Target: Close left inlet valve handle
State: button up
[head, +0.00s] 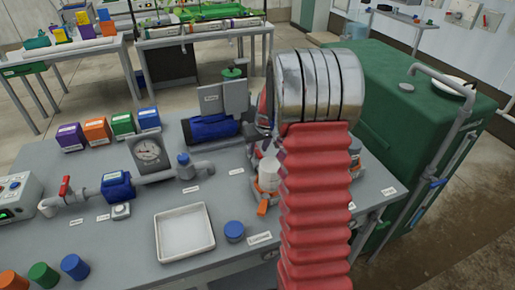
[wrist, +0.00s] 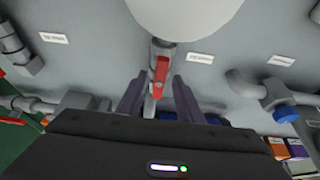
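A red valve handle (wrist: 161,72) shows in the wrist view on a short grey pipe (wrist: 150,104). It lies roughly in line with that pipe. My gripper (wrist: 160,79) is open, with one dark finger on each side of the handle and a gap on both sides. In the head view my red and silver arm hides my gripper and this valve. Another red handle (head: 65,186) stands up on the pipe at the far left of the bench. The small labels are too blurred to read, so I cannot tell which valve is named left inlet.
A white rounded body (wrist: 185,14) is close above the handle in the wrist view. A blue-capped pipe (wrist: 285,113) stands to the right. On the bench (head: 120,240) are a gauge (head: 148,150), a white tray (head: 160,247) and coloured boxes. A green tank (head: 400,72) stands at right.

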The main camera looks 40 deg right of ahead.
grip_shut()
dwell(0.4)
jog(key=shift+a, duration=0.1)
jog(key=shift+m, duration=0.7)
jog(key=shift+w+a+m+g+h, duration=0.15)
jog(key=shift+m+h, duration=0.15)
jog(key=shift+m, duration=0.25)
jog(key=shift+a+m+g+h, duration=0.15)
jog(key=shift+m+h, duration=0.15)
jog(key=shift+m, duration=0.25)
jog(key=shift+w+a+m+g+h, duration=0.1)
jog(key=shift+m+g+h, duration=0.15)
jog(key=shift+m, duration=0.65)
jog(key=shift+w+a+m+g+h, duration=0.1)
jog(key=shift+m+g+h, duration=0.15)
jog(key=shift+m, duration=0.65)
jog(key=m, duration=0.1)
jog(key=m+g, duration=0.1)
jog(key=m, duration=0.3)
jog(key=shift+w+a+g+h, duration=0.2)
jog(key=shift+w+g+h, duration=0.2)
jog(key=m+g, duration=0.1)
jog(key=m, duration=0.2)
jog(key=w+m+g, duration=0.1)
jog(key=m, duration=0.2)
